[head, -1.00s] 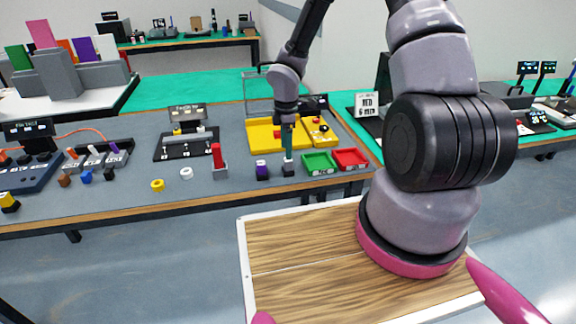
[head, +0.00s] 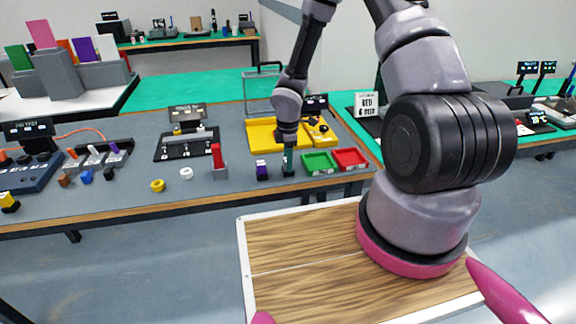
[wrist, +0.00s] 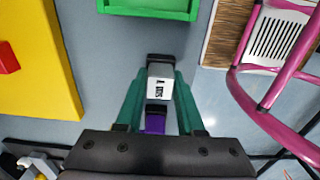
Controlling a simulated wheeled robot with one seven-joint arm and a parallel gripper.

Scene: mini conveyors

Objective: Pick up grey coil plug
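The grey coil plug (wrist: 160,82), with a white printed label and dark ends, lies between my gripper's two teal fingers in the wrist view. In the head view the lowered fingers mostly cover it at the table's front edge. My gripper (head: 288,170) reaches straight down there; it also shows in the wrist view (wrist: 161,88). The fingers flank the plug closely on both sides. Whether they press on it cannot be told.
A purple-topped block (head: 262,170) stands just left of the plug. A green tray (head: 319,162) and a red tray (head: 350,158) are close on the right. A red-topped grey block (head: 219,165) is farther left. A yellow tray (head: 262,135) lies behind.

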